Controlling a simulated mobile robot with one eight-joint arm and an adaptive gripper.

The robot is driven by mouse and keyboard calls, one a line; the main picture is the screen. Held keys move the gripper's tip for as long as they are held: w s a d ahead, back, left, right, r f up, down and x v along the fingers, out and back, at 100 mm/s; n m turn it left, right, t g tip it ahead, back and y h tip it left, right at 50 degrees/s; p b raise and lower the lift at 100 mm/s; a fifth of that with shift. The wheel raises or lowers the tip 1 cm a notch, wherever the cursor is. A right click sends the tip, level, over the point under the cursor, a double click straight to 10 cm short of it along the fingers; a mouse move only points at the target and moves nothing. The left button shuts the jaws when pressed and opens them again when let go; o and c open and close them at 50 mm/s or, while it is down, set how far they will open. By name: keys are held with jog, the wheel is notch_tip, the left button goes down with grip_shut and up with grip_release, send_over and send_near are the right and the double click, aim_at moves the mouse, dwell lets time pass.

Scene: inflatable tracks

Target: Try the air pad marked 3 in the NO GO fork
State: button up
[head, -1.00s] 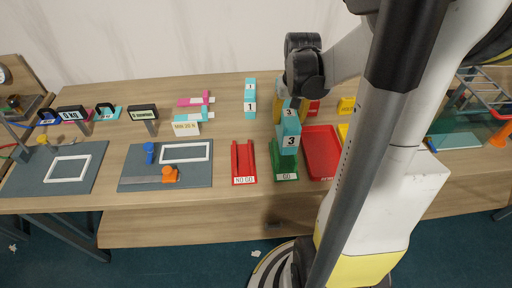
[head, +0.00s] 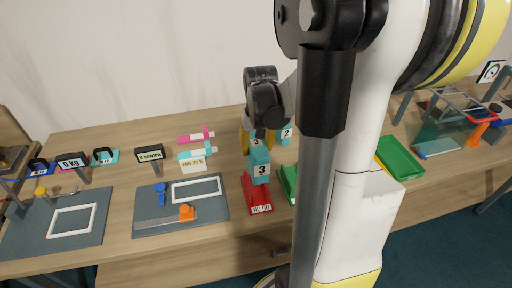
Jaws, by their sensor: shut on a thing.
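My gripper (head: 246,141), with yellow fingers, is shut on the upper part of the turquoise air pad marked 3 (head: 261,160). The pad is upright, with a 3 on its upper and lower parts. Its lower end is over the back part of the red NO GO fork (head: 259,196) on the table. I cannot tell whether the pad touches the fork or is between its prongs. The green GO fork (head: 288,178) stands just to the right, partly hidden by my arm.
A turquoise pad marked 2 (head: 286,133) stands behind. A green tray (head: 399,157) lies to the right. Left of the forks are a dark board with a white frame (head: 205,201), a MIN 20 N sign (head: 193,165) and a newton display (head: 150,154). My arm hides much of the table's middle.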

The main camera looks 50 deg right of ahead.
jog(key=shift+f+b, duration=2.55)
jog(key=shift+f, duration=0.6)
jog(key=shift+f+b, duration=0.55)
jog(key=shift+f, duration=0.05)
jog(key=shift+r, duration=0.1)
jog(key=shift+r+p, duration=2.15)
jog(key=shift+r, duration=0.55)
